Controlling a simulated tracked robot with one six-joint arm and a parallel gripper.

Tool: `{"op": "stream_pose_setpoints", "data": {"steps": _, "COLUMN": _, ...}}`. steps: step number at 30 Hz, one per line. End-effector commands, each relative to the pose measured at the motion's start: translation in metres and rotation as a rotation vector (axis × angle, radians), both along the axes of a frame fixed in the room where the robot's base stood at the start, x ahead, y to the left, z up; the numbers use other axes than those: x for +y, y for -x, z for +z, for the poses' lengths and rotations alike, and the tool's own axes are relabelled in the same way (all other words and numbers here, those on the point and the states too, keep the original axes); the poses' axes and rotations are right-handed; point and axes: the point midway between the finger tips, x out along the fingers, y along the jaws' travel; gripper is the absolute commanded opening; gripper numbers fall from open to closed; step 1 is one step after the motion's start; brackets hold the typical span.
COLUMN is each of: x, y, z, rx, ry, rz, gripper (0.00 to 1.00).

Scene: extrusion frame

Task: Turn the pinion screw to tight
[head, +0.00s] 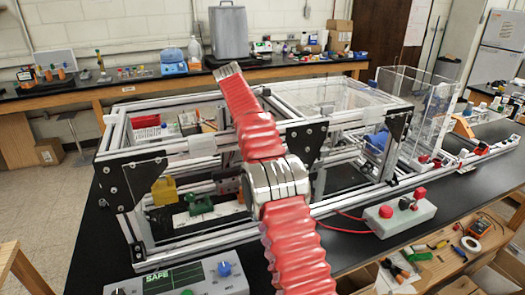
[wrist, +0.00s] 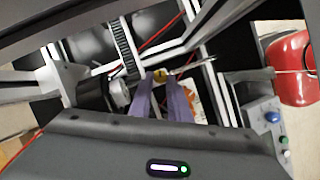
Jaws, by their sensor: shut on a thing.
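In the wrist view, the two purple fingers of my gripper (wrist: 161,82) are closed around a small brass-yellow screw head (wrist: 159,75), which I take to be the pinion screw. Only a little of the screw shows between the fingertips. A black toothed strip (wrist: 122,45) runs just up and left of it, and a dark cylinder with a silver end (wrist: 118,94) sits left of the fingers. In the head view, my red arm crosses the aluminium extrusion frame (head: 205,143) and hides the gripper and screw. The screw's tightness cannot be seen.
A control box with a SAFE display (head: 178,279) stands in front of the frame. A box with red buttons (head: 400,213) sits to the right, with a red cable. Frame rails and black corner plates (head: 120,185) surround the work spot closely.

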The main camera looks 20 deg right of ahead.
Motion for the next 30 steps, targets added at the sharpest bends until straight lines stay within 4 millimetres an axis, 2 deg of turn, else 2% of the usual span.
{"op": "stream_pose_setpoints", "data": {"steps": 2, "x": 0.0005, "y": -0.0011, "z": 0.0013, "rx": -0.006, "ry": 0.001, "rz": 0.002, "gripper": 0.0}}
{"op": "stream_pose_setpoints", "data": {"steps": 3, "x": 0.0006, "y": -0.0011, "z": 0.0013, "rx": -0.006, "ry": 0.001, "rz": 0.002, "gripper": 0.19}}
{"op": "stream_pose_setpoints", "data": {"steps": 10, "x": 0.0005, "y": -0.0006, "z": 0.0007, "rx": -0.003, "ry": 0.0, "rz": 0.002, "gripper": 0.35}}
{"op": "stream_pose_setpoints", "data": {"steps": 22, "x": 0.0005, "y": 0.0001, "z": 0.0005, "rx": -0.001, "ry": -0.001, "rz": 0.013, "gripper": 0.35}}
{"op": "stream_pose_setpoints", "data": {"steps": 30, "x": 0.0013, "y": 0.0015, "z": 0.0009, "rx": -0.002, "ry": 0.0, "rz": 0.091, "gripper": 0.35}}
